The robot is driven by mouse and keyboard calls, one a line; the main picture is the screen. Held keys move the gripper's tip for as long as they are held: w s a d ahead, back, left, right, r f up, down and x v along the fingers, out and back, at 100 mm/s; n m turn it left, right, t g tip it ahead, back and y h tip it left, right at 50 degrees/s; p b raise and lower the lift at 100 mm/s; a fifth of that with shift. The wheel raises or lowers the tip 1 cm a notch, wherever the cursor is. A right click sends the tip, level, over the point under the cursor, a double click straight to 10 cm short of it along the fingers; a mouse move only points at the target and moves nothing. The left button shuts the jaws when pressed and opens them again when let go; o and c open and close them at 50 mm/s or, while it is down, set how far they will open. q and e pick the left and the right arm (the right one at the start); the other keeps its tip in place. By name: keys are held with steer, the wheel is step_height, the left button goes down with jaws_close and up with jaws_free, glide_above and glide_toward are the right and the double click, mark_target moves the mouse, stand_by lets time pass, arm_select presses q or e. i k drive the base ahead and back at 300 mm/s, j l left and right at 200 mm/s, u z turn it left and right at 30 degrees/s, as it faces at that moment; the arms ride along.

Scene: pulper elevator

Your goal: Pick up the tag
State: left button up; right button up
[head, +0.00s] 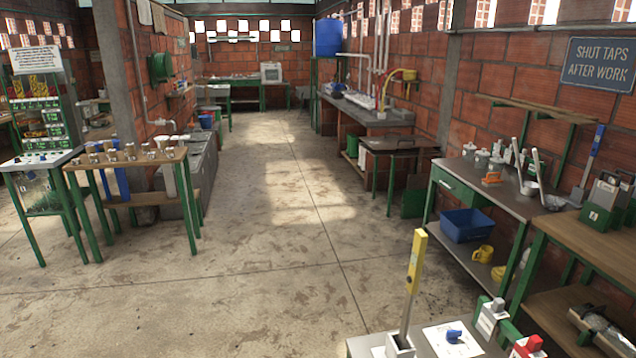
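I cannot pick out a tag with certainty in the head view. A small blue object (453,336) lies on a white sheet (440,348) on a grey surface (360,346) at the bottom edge; it is too small to tell whether it is the tag. Neither of my grippers shows in this view.
A workbench (500,185) with a blue crate (466,225) lines the right wall. The middle floor is clear.

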mark_target(507, 152)
steer(key=i+j, duration=0.2)
steer(key=i, duration=0.3)
steer(key=i+j+u, duration=0.1)
steer(key=i+j, duration=0.15)
steer(key=i, duration=0.3)
steer(key=i+j, duration=0.2)
steer(key=i, duration=0.3)
steer(key=i+j+u, duration=0.1)
steer(key=i, duration=0.45)
